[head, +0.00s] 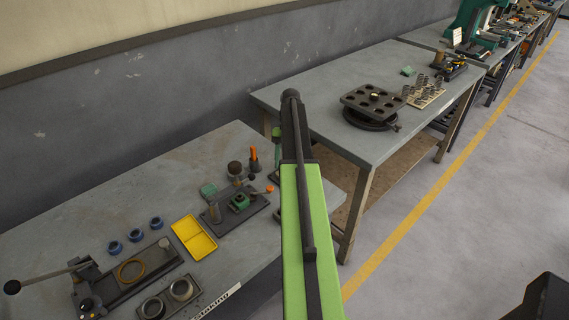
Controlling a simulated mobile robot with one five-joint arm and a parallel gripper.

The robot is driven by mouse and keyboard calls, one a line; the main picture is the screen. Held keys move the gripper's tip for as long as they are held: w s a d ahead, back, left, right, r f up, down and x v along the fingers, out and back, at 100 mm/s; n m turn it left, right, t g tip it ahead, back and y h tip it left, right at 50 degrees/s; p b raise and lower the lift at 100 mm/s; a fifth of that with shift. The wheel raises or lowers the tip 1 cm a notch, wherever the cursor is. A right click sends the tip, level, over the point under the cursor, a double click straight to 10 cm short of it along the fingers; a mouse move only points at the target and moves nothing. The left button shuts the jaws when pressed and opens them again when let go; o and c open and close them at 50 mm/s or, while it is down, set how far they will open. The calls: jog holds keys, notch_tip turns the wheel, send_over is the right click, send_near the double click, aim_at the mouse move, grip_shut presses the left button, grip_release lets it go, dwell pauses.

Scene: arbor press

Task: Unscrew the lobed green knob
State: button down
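A small green knob-like part (277,132) stands upright at the right end of the near table, just left of my arm. My arm hides part of it and of the dark base under it. Another green part (240,201) sits on a dark plate (215,219) beside a grey post. At this size I cannot tell which of the two is the lobed knob. My green and dark arm rises through the middle of the picture. Its fingers are not visible.
The near table (60,235) holds a yellow tray (194,237), blue rings, orange-handled tools and a lever press (85,275). The far table (310,85) carries a dark round fixture (373,105) and metal cylinders. Open floor (450,220) with a yellow line lies right.

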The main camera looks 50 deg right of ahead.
jog(key=shift+r+p, duration=0.6)
jog(key=shift+r, duration=0.05)
dwell(0.3)
jog(key=shift+r+p, duration=1.8)
